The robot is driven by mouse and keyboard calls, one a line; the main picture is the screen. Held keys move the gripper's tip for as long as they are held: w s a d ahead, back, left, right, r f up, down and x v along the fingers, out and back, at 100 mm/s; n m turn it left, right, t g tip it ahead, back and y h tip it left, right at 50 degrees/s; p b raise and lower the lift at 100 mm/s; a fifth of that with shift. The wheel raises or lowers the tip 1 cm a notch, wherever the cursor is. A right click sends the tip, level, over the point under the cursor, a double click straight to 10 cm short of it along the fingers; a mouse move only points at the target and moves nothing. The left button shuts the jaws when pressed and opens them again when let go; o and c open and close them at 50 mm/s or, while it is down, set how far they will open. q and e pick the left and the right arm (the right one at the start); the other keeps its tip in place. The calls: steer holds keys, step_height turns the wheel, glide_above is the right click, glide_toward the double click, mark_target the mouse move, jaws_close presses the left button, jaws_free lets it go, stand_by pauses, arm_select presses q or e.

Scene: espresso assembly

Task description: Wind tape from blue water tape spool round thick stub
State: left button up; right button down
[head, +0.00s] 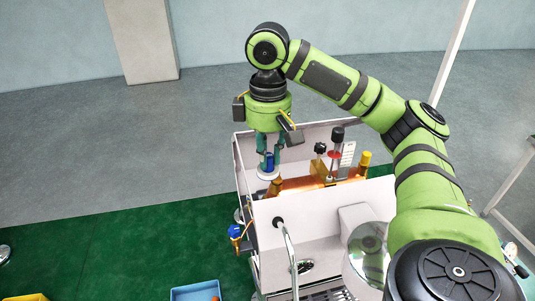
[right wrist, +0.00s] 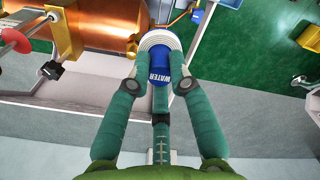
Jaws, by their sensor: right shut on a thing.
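The blue water tape spool (right wrist: 159,70) has white lettering "WATER" and a white ringed disc (right wrist: 159,38) at its far end. The spool's far end lies close to the right end of the copper boiler (right wrist: 105,20). I cannot pick out the thick stub for certain; the gripper and spool may hide it. My left gripper is not in view.
The white open housing (head: 300,215) surrounds the boiler (head: 318,181), with brass fittings and a black-and-red knob (head: 336,140) rising from it. A blue-capped fitting (head: 235,231) is on its left side. A blue bin (head: 195,291) stands on the green mat (head: 130,250).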

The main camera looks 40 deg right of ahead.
mark_target(267, 180)
steer(key=shift+w+f, duration=0.35)
steer(key=shift+f, duration=0.2)
steer(key=shift+s+f, duration=0.15)
steer(key=shift+f, duration=0.35)
steer(key=shift+s+f, duration=0.1)
steer(key=shift+f, duration=0.25)
step_height(267, 180, down, 5)
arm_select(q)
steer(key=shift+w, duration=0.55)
arm_select(e)
steer(key=shift+w+d, duration=0.3)
steer(key=shift+d, duration=0.2)
steer(key=shift+r, duration=0.1)
steer(key=shift+w+d, duration=0.1)
steer(key=shift+d, duration=0.05)
steer(key=shift+w+d, duration=0.15)
steer(key=shift+d, duration=0.15)
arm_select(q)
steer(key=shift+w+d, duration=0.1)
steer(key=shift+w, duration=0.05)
arm_select(e)
steer(key=shift+w+d, duration=0.25)
steer(key=shift+d, duration=0.25)
